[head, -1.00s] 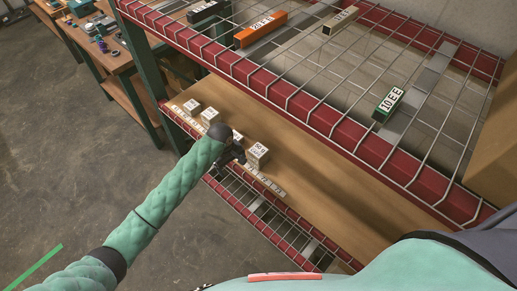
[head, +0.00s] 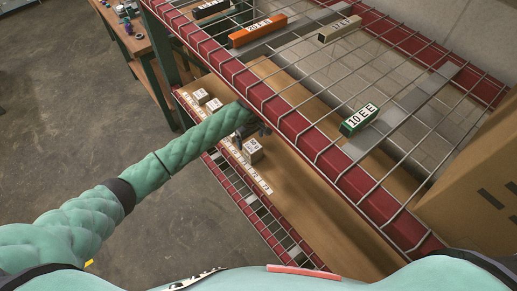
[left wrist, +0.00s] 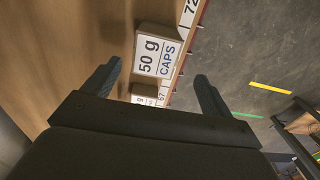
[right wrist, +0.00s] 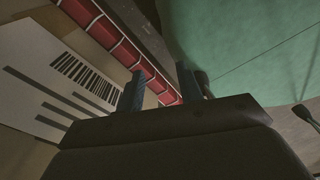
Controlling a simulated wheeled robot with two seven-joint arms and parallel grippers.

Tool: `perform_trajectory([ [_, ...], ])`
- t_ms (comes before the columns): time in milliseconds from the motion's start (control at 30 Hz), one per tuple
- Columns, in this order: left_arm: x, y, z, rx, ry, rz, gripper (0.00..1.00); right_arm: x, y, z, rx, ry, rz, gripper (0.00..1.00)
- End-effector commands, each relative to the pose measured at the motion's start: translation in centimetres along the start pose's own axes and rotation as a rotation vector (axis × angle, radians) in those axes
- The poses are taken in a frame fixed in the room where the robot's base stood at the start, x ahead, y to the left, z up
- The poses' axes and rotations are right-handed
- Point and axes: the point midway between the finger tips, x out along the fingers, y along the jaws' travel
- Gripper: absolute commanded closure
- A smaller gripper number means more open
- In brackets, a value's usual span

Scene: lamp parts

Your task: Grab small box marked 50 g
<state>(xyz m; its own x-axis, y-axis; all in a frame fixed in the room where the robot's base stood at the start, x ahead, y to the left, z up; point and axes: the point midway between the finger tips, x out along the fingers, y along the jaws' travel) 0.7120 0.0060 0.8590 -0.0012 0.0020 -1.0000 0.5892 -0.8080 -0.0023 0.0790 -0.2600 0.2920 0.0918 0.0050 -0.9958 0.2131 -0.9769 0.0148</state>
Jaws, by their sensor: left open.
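The small white box marked 50 g CAPS (left wrist: 158,55) stands on the wooden lower shelf at its front edge. In the left wrist view it lies ahead of my open left gripper (left wrist: 158,72), between the line of the two fingers and beyond their tips, apparently untouched. In the head view the box (head: 252,151) shows just below my left gripper (head: 250,131), which is partly hidden by its own arm. My right gripper (right wrist: 160,74) has its fingers apart with nothing between them. It is not seen in the head view.
Other small white boxes (head: 214,104) stand along the same shelf edge, one close beside (left wrist: 147,93) the 50 g box. A wire shelf with a red beam (head: 290,122) hangs above, carrying a green box (head: 360,118) and an orange box (head: 257,31). A large carton (head: 475,185) stands right.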

Motion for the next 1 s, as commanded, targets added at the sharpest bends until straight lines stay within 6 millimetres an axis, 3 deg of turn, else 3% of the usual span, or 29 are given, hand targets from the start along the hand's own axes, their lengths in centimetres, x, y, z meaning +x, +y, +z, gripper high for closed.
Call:
perform_trajectory([
  [167, 1.6, 0.1, 0.0, 0.001, 0.000, 0.001, 0.15, 0.3, 0.0, 0.0, 0.000, 0.000, 0.000, 0.64],
  [567, 5.0, 0.7, 0.1, 0.002, 0.001, 0.001, 0.15, 4.2, 0.0, 0.4, 0.000, -0.001, 0.000, 0.64],
  [800, 6.1, 0.7, 0.1, 0.001, 0.001, 0.002, 0.15, 4.4, 0.1, -4.0, 0.001, 0.030, 0.002, 0.64],
  [1000, 6.5, 0.7, 0.1, 0.001, 0.001, 0.002, 0.15, 4.3, 0.1, -5.6, 0.001, 0.038, 0.002, 0.64],
])
